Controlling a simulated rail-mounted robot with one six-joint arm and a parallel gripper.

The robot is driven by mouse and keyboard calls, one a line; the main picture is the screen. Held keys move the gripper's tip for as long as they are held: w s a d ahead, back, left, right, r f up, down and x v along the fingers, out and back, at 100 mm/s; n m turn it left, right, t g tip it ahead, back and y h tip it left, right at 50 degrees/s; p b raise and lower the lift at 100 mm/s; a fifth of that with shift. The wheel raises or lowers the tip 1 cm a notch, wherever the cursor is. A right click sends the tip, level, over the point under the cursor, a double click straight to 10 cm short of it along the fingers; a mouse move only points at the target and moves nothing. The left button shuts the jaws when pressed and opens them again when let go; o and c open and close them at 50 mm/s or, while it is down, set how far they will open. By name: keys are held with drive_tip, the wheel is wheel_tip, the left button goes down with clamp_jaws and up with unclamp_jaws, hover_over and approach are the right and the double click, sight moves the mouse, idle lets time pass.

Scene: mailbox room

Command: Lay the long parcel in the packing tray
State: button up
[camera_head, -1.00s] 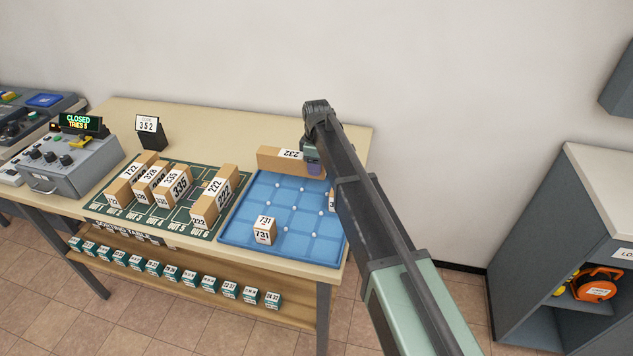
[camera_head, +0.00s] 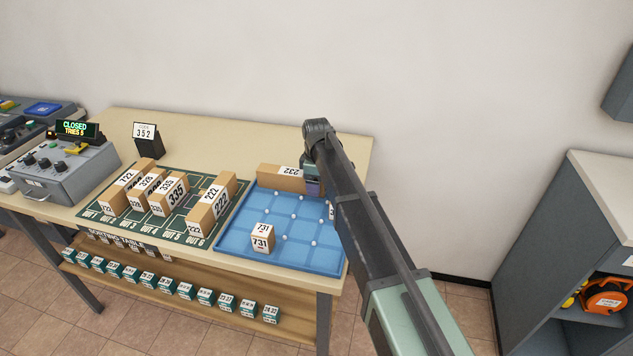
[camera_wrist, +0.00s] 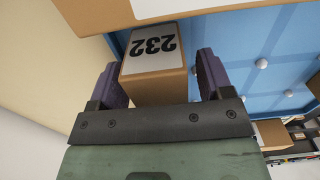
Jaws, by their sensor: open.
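The long brown parcel (camera_head: 275,179), labelled 232, lies lengthwise along the back edge of the blue packing tray (camera_head: 288,220). My gripper (camera_head: 312,180) is at its right end, partly hidden by my arm. In the wrist view my gripper (camera_wrist: 157,75) is open, with a purple finger on each side of a brown parcel face marked 232 (camera_wrist: 153,85). Whether the fingers touch it I cannot tell. The blue tray (camera_wrist: 235,40) with white studs shows beyond. The parcel's underside is hidden, so its exact contact with the tray is unclear.
A small box marked 731 (camera_head: 262,239) stands at the tray's front left. Another labelled item (camera_head: 332,210) is mostly hidden behind my arm. Parcels, including one marked 222 (camera_head: 212,208), stand on the green mat to the left. The tray's middle is clear.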

wheel_tip(320, 180, up, 12)
drive_tip(key=p, duration=1.2)
drive_tip(key=shift+r, duration=0.15)
drive_tip(key=s+d+m, duration=0.8)
drive_tip(key=s+d, duration=0.3)
drive_tip(key=s, duration=0.4)
drive_tip(key=s+d+m, duration=0.7)
drive_tip(key=s+d, duration=0.4)
drive_tip(key=s, duration=0.4)
drive_tip(key=shift+s+m, duration=0.3)
drive_tip(key=shift+m, duration=0.1)
